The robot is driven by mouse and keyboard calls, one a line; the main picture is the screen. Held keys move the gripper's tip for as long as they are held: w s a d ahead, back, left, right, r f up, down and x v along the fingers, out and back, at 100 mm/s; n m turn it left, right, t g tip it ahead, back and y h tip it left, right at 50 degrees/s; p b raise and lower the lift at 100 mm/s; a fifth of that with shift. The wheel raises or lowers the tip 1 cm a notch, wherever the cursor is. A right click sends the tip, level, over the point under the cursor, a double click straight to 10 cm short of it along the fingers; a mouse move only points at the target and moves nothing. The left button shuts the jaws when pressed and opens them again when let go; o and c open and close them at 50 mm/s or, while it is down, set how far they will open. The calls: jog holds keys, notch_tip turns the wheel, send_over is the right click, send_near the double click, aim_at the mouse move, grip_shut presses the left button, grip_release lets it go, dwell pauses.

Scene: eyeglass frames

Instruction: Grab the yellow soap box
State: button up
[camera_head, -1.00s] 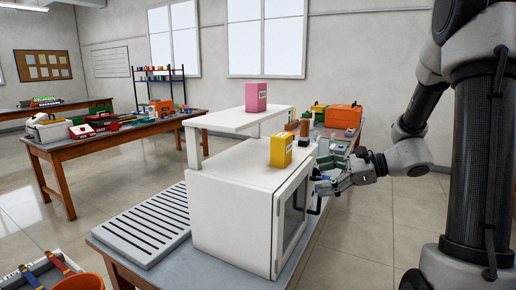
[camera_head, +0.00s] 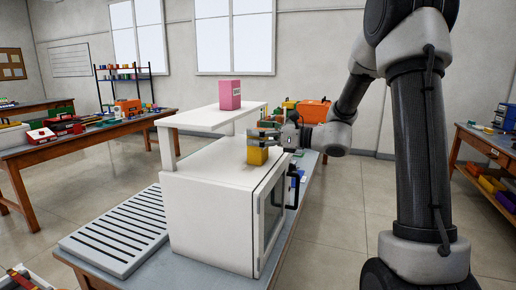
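The yellow soap box (camera_head: 257,156) stands upright on top of the white cabinet with a glass door (camera_head: 215,205). My gripper (camera_head: 263,137) reaches in from the right and is at the upper part of the box, with its fingers across the box's top and near side. The fingers hide the top of the box. At this size I cannot tell whether they press on the box or only surround it.
A pink box (camera_head: 230,95) stands on the raised white shelf (camera_head: 208,118) behind and above the yellow box. A slotted grey tray (camera_head: 118,230) lies on the table to the left. An orange case (camera_head: 313,111) and other items sit behind my gripper.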

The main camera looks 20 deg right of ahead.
jog(key=c, duration=1.2)
notch_tip(320, 180, up, 10)
jog(key=shift+r, duration=0.1)
jog(key=shift+a, duration=0.1)
